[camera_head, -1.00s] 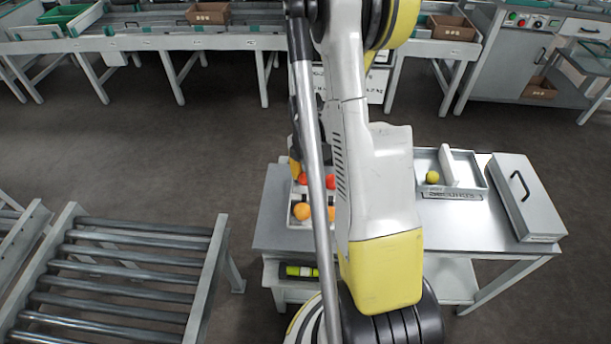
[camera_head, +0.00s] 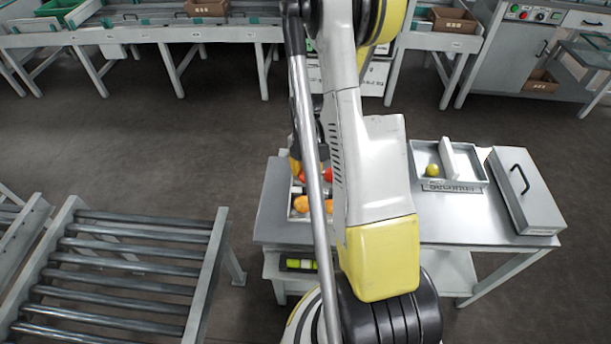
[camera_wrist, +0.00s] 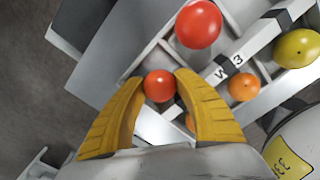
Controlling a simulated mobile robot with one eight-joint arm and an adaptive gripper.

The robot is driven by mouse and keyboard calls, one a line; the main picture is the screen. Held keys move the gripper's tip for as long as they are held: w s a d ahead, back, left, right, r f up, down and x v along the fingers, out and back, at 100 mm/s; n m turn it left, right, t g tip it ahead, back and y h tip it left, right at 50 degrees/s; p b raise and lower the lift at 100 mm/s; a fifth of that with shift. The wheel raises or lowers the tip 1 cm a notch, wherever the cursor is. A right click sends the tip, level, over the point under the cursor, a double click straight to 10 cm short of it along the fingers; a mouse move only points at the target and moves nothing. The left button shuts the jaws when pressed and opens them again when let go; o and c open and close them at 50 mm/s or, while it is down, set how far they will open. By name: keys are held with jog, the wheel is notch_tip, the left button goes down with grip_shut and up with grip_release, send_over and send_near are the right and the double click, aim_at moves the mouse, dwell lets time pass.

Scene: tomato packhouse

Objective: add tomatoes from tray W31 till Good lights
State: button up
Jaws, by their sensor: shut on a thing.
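In the wrist view my gripper (camera_wrist: 160,84) has its two yellow fingers closed on a small red tomato (camera_wrist: 159,87). The tomato is over or in tray W31 (camera_wrist: 262,38); I cannot tell if it is lifted clear. A larger red tomato (camera_wrist: 198,24), an orange tomato (camera_wrist: 243,87) and a yellow-green tomato (camera_wrist: 297,48) lie in the tray's compartments. The label strip is partly seen and reads "W 3".
A shallow grey tray (camera_head: 415,160) with a divider holds one yellow-green tomato (camera_head: 432,170) on the table (camera_head: 440,222). A grey case with a black handle (camera_head: 535,205) lies to its right. A roller conveyor (camera_head: 120,265) stands at left. No indicator light is readable.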

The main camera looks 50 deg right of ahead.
jog(key=shift+f, duration=0.5)
jog(key=o, duration=0.9)
jog(key=c, duration=0.3)
jog(key=shift+c, duration=0.2)
jog(key=shift+r+p, duration=2.2)
jog(key=shift+r, duration=1.3)
